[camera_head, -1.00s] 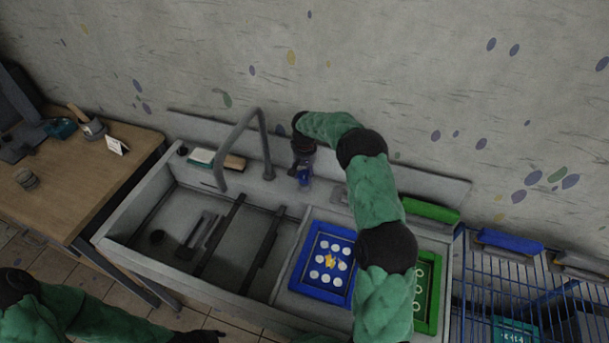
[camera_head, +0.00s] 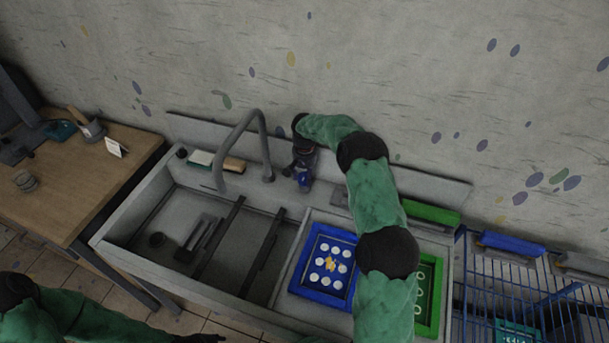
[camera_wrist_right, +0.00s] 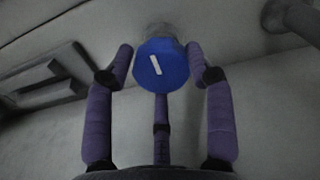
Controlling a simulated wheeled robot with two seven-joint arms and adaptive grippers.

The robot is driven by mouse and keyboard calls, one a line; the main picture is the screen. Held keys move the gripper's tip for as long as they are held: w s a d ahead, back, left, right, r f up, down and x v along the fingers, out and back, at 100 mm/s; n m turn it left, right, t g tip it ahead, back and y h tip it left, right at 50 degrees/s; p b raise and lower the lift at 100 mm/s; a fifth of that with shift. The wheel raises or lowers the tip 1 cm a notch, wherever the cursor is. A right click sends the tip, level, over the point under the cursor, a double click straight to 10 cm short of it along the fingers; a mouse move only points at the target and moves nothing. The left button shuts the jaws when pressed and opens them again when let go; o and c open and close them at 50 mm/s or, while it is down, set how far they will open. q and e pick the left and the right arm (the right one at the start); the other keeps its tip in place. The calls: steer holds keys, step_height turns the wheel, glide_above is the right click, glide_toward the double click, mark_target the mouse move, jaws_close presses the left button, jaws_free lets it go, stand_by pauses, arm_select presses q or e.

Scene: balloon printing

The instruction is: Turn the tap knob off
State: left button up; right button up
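The tap knob (camera_wrist_right: 161,68) is a blue, many-sided knob with a white bar mark, which tilts slightly in the right wrist view. My right gripper (camera_wrist_right: 160,62) has purple fingers around the knob. Two fingertips lie against its left and right sides, and a third finger meets its lower edge. In the head view, my right gripper (camera_head: 303,168) is at the back ledge, right of the grey tap (camera_head: 240,140), with some blue showing below it. My left gripper (camera_head: 200,338) is partly cut off at the bottom edge; its finger opening cannot be made out.
The sink basin (camera_head: 150,215) is left of the knob, with dark bars across it. A blue frame (camera_head: 298,286) and a green frame (camera_head: 434,290) lie on the right side. A wooden table (camera_head: 60,200) stands left, and a blue wire rack (camera_head: 490,275) right. The wall is close behind.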

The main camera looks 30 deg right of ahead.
mark_target(304, 176)
steer(key=shift+o, duration=1)
steer(key=shift+r, duration=0.1)
steer(key=shift+r, duration=0.35)
step_height(304, 176, up, 11)
steer(key=shift+r, duration=0.1)
